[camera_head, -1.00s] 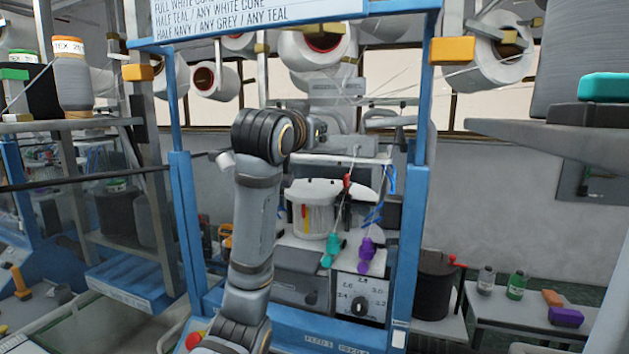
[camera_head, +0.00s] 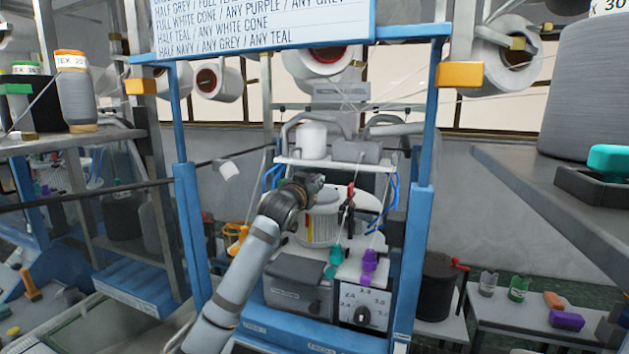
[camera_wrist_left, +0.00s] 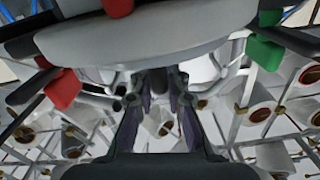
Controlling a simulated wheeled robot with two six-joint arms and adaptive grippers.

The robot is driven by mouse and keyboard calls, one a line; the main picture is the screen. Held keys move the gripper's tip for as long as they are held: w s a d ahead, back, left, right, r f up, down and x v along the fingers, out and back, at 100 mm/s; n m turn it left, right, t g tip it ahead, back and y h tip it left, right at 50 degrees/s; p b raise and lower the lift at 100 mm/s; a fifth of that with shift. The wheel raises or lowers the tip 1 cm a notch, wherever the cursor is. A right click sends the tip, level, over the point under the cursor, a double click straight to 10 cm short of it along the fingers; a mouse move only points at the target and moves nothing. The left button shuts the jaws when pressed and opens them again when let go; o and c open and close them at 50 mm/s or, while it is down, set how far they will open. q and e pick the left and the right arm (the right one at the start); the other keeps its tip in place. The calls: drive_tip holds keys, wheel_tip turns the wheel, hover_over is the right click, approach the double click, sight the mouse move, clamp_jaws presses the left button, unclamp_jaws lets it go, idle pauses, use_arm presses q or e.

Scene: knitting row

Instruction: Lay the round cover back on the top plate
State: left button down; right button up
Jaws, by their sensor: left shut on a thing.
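My left gripper (camera_head: 316,183) is at the knitting machine, just above a pale ribbed cylinder (camera_head: 318,228). It is shut, and its fingers (camera_wrist_left: 160,85) point towards a large pale grey round disc (camera_wrist_left: 150,38) at the top of the left wrist view. This disc looks like the round cover, held at its near edge; the exact contact is hard to see. A white rounded plate (camera_head: 368,203) shows right of the gripper and looks like the top plate, partly hidden by my wrist. My right gripper is not in view.
A red part (camera_head: 350,195) stands upright right of the gripper. Teal (camera_head: 334,262) and purple (camera_head: 369,262) parts are in front. Blue posts (camera_head: 420,245) flank the machine, and a white shelf (camera_head: 335,164) is above. Red (camera_wrist_left: 65,88) and green (camera_wrist_left: 265,50) tabs lie near the disc.

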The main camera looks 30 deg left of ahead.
use_arm(q)
drive_tip(key=shift+s, duration=0.1)
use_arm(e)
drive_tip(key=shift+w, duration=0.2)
use_arm(q)
drive_tip(key=c, duration=1.5)
unclamp_jaws()
drive_tip(key=shift+d, duration=0.1)
drive_tip(key=shift+o, duration=0.8)
drive_tip(key=shift+f, duration=0.1)
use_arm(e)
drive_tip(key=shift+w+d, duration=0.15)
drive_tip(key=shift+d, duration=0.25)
use_arm(q)
drive_tip(key=b+v, duration=0.7)
drive_tip(key=v, duration=0.5)
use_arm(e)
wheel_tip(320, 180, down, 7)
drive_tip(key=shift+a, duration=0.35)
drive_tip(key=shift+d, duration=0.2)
